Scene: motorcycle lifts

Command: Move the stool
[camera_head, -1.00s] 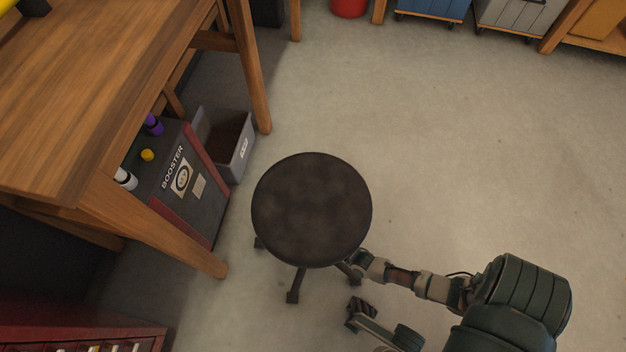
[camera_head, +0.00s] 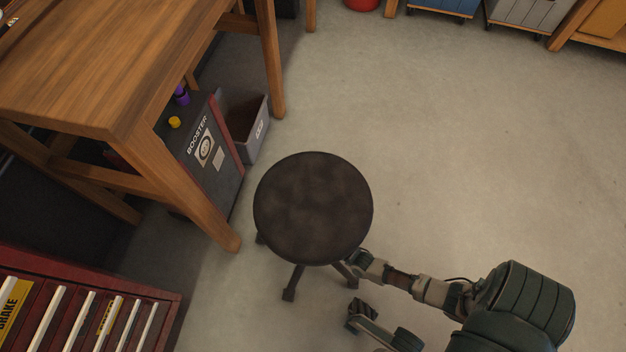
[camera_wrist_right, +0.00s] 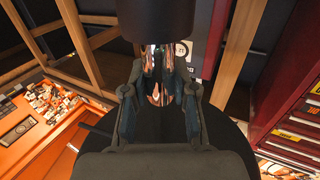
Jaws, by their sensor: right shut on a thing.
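The stool (camera_head: 312,208) has a round dark seat and dark splayed legs, and stands upright in the middle of the head view. My right arm comes in from the lower right and reaches under the near right edge of the seat. In the right wrist view my right gripper (camera_wrist_right: 160,82) is shut on the shiny metal post (camera_wrist_right: 155,98) of the stool. The dark seat surrounds the post there. In the head view the fingertips are hidden under the seat. My left gripper is not in view.
A wooden workbench (camera_head: 120,75) stands at left, with a BOOSTER box (camera_head: 205,150) and a grey bin (camera_head: 250,128) beneath it. A red drawer cabinet (camera_head: 150,290) is at lower left. The floor right of the stool is open. Wheeled bins (camera_head: 515,14) stand at the far edge.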

